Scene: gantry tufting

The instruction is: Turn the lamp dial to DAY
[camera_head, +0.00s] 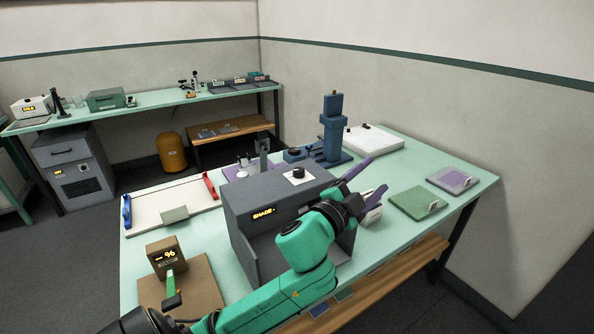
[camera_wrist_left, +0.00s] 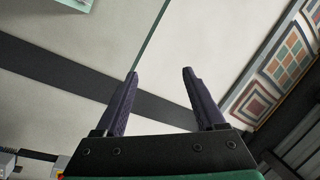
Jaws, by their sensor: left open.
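A grey lamp box (camera_head: 245,205) stands on the near table, with a lit display (camera_head: 263,214) on its front that seems to read SHADE. On its top is a white plate with a black dial (camera_head: 298,173); the dial's exact pointing is too small to tell. My left gripper (camera_head: 378,173) has two purple fingers spread apart and empty, at the right of the box and apart from the dial. In the left wrist view the open fingers (camera_wrist_left: 160,74) face the wall, with no dial between them. My right gripper is not in view.
A blue upright device (camera_head: 333,130) stands behind the box. Green (camera_head: 413,203) and purple (camera_head: 452,181) pads lie at the right. A white tray (camera_head: 160,208) with red and blue ends lies left. A brown display box (camera_head: 165,256) is at the near left. Another bench (camera_head: 150,106) stands behind.

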